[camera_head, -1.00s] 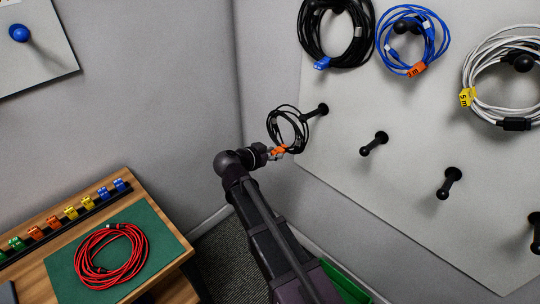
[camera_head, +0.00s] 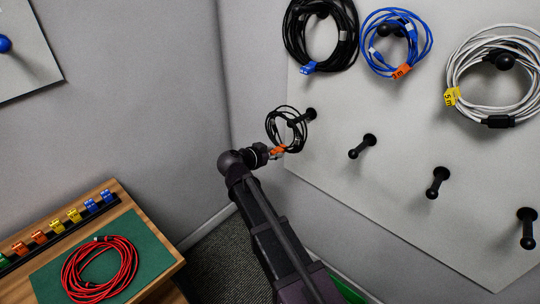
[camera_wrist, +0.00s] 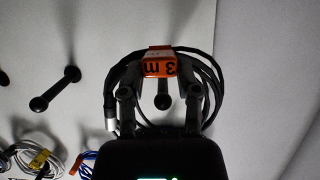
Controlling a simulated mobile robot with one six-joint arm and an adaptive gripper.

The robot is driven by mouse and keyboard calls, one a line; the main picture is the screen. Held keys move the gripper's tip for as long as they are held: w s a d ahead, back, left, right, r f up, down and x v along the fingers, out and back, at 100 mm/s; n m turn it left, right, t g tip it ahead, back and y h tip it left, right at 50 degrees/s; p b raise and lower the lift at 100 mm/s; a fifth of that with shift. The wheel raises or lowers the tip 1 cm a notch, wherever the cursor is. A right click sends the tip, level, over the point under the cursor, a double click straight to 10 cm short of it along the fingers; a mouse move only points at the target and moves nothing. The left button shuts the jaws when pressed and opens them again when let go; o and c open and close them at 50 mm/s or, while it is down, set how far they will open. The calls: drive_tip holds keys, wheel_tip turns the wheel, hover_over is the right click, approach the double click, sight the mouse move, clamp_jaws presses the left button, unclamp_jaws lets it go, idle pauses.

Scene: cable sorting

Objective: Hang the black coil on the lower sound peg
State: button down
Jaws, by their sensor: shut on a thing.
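The black coil (camera_head: 273,137) is a loose ring with an orange tag marked "3 m" (camera_wrist: 160,62). My gripper (camera_head: 277,151) is shut on the coil at its tagged part and holds it upright near the board. In the head view the leftmost lower black peg (camera_head: 301,118) overlaps the ring, with its tip inside the outline. In the wrist view this peg (camera_wrist: 163,98) shows through the ring's opening, between my fingers (camera_wrist: 160,75). I cannot tell whether its tip has passed through the ring. Another lower peg (camera_head: 361,147) is bare.
Further right are bare pegs (camera_head: 437,183) (camera_head: 528,229). Above hang a larger black coil (camera_head: 347,52), a blue coil (camera_head: 428,52) and a white coil (camera_head: 453,75). A red coil (camera_head: 70,270) lies on a green mat (camera_head: 155,248) at lower left. A wall corner is left of the board.

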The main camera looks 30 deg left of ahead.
drive_tip(key=b+x, duration=0.3)
drive_tip(key=x, duration=0.9)
drive_tip(key=shift+r+b, duration=0.4)
idle(1.1)
drive_tip(key=shift+d+f, duration=0.1)
drive_tip(key=shift+d, duration=0.1)
idle(0.4)
drive_tip(key=shift+c, duration=1.3)
unclamp_jaws()
drive_tip(key=shift+w+a+f, duration=0.1)
drive_tip(key=shift+r, duration=0.3)
drive_tip(key=s+f+p+v, duration=0.1)
drive_tip(key=p+v, duration=0.1)
drive_tip(key=v, duration=0.8)
drive_tip(key=f+p+v, duration=0.2)
drive_tip(key=p+v, duration=0.1)
drive_tip(key=v, duration=0.6)
drive_tip(key=w+d+r+p, duration=0.1)
drive_tip(key=w+d, duration=0.1)
drive_tip(key=d, duration=0.9)
drive_tip(key=w+d+r+p, duration=0.1)
drive_tip(key=w+d+r, duration=0.1)
drive_tip(key=d, duration=1)
drive_tip(key=shift+w+p, duration=0.3)
